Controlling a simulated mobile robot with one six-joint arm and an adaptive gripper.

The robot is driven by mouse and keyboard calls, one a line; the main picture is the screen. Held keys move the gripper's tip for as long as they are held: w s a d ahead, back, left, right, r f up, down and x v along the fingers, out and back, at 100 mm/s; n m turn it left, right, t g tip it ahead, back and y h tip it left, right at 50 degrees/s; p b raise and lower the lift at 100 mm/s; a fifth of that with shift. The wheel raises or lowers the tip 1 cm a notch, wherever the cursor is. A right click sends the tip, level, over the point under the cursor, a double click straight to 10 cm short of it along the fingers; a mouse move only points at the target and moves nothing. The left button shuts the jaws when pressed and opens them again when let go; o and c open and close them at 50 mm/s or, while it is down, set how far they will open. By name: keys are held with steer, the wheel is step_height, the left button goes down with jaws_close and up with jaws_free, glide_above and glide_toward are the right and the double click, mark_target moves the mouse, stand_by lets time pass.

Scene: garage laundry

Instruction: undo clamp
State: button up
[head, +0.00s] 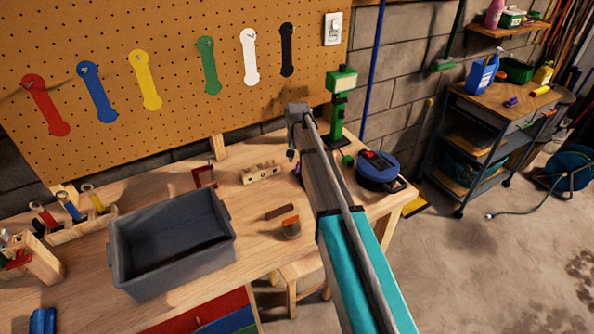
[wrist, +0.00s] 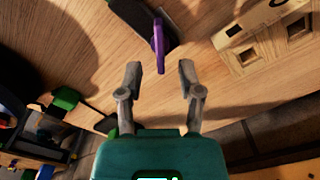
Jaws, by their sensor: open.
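A purple lever (wrist: 158,42), which looks like the clamp's handle, stands up from a dark base (wrist: 135,15) on the wooden bench in the wrist view. In the head view only a small purple bit (head: 297,172) shows, beside my arm, which hides most of it. My gripper (wrist: 159,76) is open and empty. The lever lies just beyond the gap between its two fingertips, and I see no contact. How the clamp's jaw sits cannot be told.
A wooden block with square holes (wrist: 265,40) lies right of the lever in the wrist view. The workbench also holds a grey bin (head: 172,245), a blue round case (head: 377,170) and a green upright tool (head: 340,105). A pegboard (head: 190,90) stands behind.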

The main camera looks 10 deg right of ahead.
mark_target(297, 166)
steer(key=shift+f+b, duration=1.45)
steer(key=shift+f, duration=0.35)
jaws_close()
